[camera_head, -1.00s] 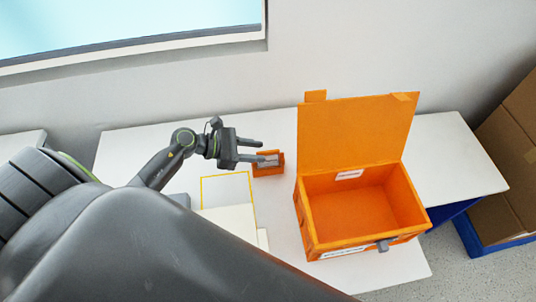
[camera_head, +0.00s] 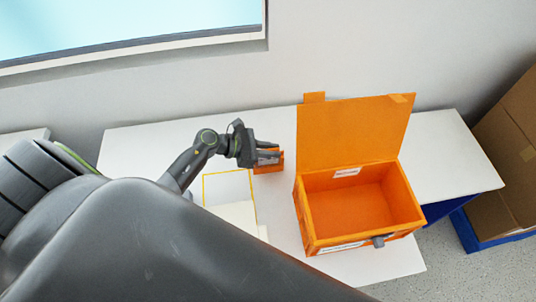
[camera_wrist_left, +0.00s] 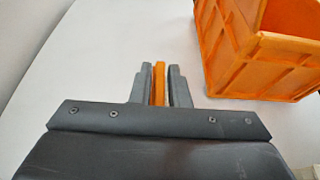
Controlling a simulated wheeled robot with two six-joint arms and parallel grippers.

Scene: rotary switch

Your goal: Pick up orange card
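The orange card (camera_head: 269,169) stands on the white table to the left of the orange box, with a pale patch on its face. My left gripper (camera_head: 273,152) is at the card, its fingers on either side of it. In the left wrist view the card (camera_wrist_left: 159,84) shows edge-on as an orange strip between the two fingertips (camera_wrist_left: 161,84). The fingers are apart, with a thin gap between the card and the right finger. The card's lower part is partly hidden in that view. My right gripper is not in view.
An open orange box (camera_head: 310,227) with its lid raised stands close to the right of the card; it also shows in the wrist view (camera_wrist_left: 247,60). A yellow-outlined area (camera_head: 228,187) lies left of the card on the white table (camera_head: 455,165). Brown cartons stand at far right.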

